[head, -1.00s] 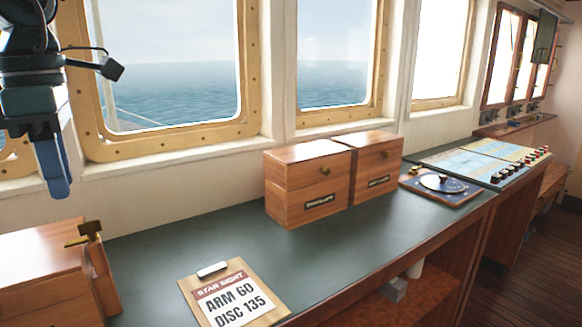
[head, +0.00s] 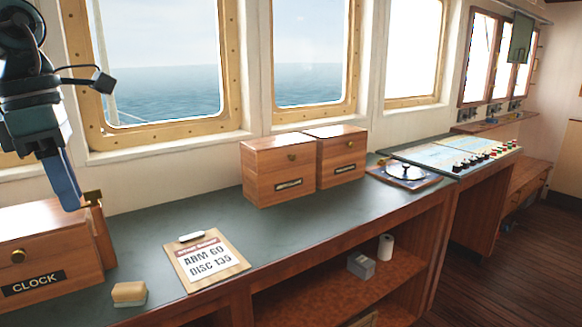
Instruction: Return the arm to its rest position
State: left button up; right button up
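My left gripper (head: 66,183) hangs at the left edge of the head view, pointing down, above and behind the wooden box labelled CLOCK (head: 48,252). The blue fingers overlap in this view, so I cannot tell whether they are open or shut. No object shows between them. My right gripper is out of view.
A dark green counter (head: 215,217) runs along the windows. Shelves lie below.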

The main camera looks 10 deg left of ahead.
pick_arm(q)
jog(key=w+f+n+t+h+p, duration=0.2)
jog(key=f+n+t+h, duration=0.35)
jog(key=f+n, duration=0.7)
jog(key=w+f+n+t+h+p, duration=0.15)
jog(key=f+n+t+h, duration=0.25)
jog(key=f+n+t, duration=0.75)
jog(key=s+d+f+n+g+y, duration=0.1)
jog(key=s+d+f+n+y, duration=0.1)
jog(key=f+n, duration=0.25)
jog(key=s+d+f+n+g+y+p, duration=0.1)
jog(key=s+d+f+n+y, duration=0.15)
jog(key=f, duration=0.35)
jog(key=s+d+f+n+g+y, duration=0.1)
jog(key=s+d+f+n+y, duration=0.15)
jog(key=f+n, duration=0.25)
jog(key=s+d+f+n+g, duration=0.1)
jog(key=s+d+f+n, duration=0.1)
jog(key=d, duration=0.3)
jog(key=s+d+f+n+g+p, duration=0.1)
jog(key=s+d+f+n+g, duration=0.1)
jog(key=d, duration=0.4)
jog(key=s+n, duration=0.1)
jog(key=n, duration=0.1)
jog(key=shift+s+f+n+g, duration=0.2)
jog(key=shift+n+g, duration=0.1)
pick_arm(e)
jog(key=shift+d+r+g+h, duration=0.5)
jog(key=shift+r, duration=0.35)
